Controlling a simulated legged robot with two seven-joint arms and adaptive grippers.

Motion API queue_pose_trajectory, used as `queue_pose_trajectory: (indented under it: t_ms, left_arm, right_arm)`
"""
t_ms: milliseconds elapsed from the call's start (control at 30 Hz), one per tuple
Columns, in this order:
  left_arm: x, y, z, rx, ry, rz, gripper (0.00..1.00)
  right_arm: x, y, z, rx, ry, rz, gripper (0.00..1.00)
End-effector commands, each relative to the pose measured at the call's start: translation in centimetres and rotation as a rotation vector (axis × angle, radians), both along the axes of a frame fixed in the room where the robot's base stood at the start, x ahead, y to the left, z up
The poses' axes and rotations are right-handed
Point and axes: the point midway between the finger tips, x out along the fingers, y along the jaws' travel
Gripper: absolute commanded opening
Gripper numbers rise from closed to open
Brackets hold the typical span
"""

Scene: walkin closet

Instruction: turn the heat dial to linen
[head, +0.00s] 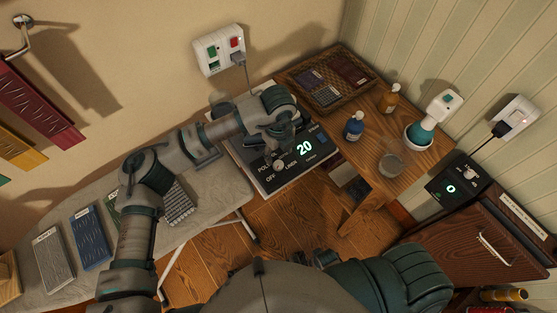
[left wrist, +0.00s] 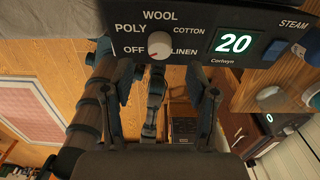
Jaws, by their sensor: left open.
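The heat dial (left wrist: 159,45) is a round pale knob on the dark front panel (left wrist: 205,20) of the control unit. OFF, POLY, WOOL, COTTON and LINEN are printed around it, with LINEN at its lower right.
A wooden table (head: 400,180) stands to the right with a wicker tray (head: 295,78), a blue bottle (head: 353,127), an amber bottle (head: 389,98) and a glass (head: 391,165). The ironing board (head: 215,190) with folded cloths is at left.

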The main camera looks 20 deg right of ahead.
Motion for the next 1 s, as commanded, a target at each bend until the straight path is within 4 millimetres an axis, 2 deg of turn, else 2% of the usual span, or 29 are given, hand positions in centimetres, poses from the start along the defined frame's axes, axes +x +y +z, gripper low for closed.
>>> queue_pose_trajectory:
  t_ms: [100,300,667,700,900,933,1000]
  left_arm:
    - [-0.1,0.0,-2.5,0.001,0.003,-0.001,0.58]
    - [0.0,-0.1,-5.1,0.001,0.000,-0.001,0.58]
    - [0.0,-0.1,-5.8,0.000,-0.001,-0.001,0.58]
    - [0.0,-0.1,-5.8,0.000,-0.001,-0.001,0.56]
    - [0.0,-0.1,-5.8,-0.001,-0.001,-0.001,0.06]
    - [0.0,-0.1,-5.8,-0.001,-0.001,-0.001,0.00]
    - [0.0,-0.1,-5.8,-0.001,-0.001,-0.001,0.00]
  right_arm:
    - [0.2,-0.1,0.1,-0.001,-0.001,0.000,0.40]
    - [0.4,0.0,0.3,0.000,-0.003,0.000,0.40]
    - [0.4,-0.1,0.4,-0.001,-0.002,-0.001,0.40]
    - [0.4,0.0,0.4,0.000,-0.002,-0.001,0.40]
    - [0.4,-0.1,0.4,-0.001,-0.003,-0.001,0.40]
    - [0.4,-0.1,0.4,-0.001,-0.003,-0.001,0.40]
    - [0.4,0.0,0.4,-0.001,-0.003,-0.001,0.40]
